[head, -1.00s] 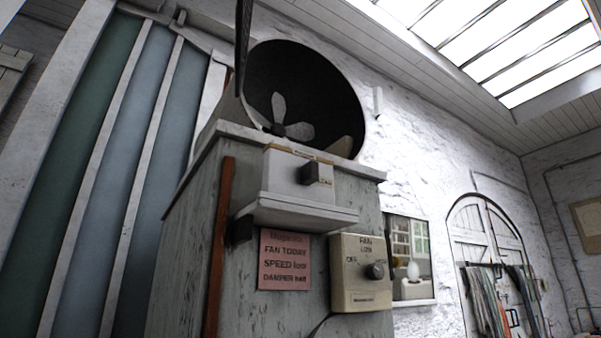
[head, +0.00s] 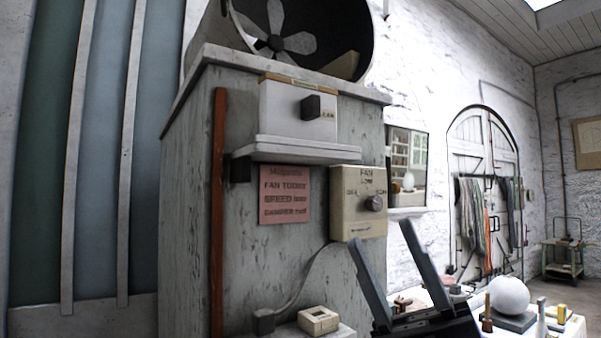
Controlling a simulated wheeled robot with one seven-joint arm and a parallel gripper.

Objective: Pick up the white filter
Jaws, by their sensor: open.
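I cannot tell for sure which thing is the white filter. A white box (head: 285,108) with a black knob and a small label sits above the narrow shelf (head: 305,149) on the front of a weathered grey cabinet (head: 190,190). My gripper (head: 380,232) rises from the bottom of the head view, its two dark fingers spread apart with nothing between them. It appears lower and to the right of the white box, apart from it.
A beige fan control (head: 345,222) with a dial and a pink notice (head: 284,205) are on the cabinet front. A fan (head: 278,42) in a dark round hood is on top. A table with a white sphere (head: 509,296) and several small objects is at lower right.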

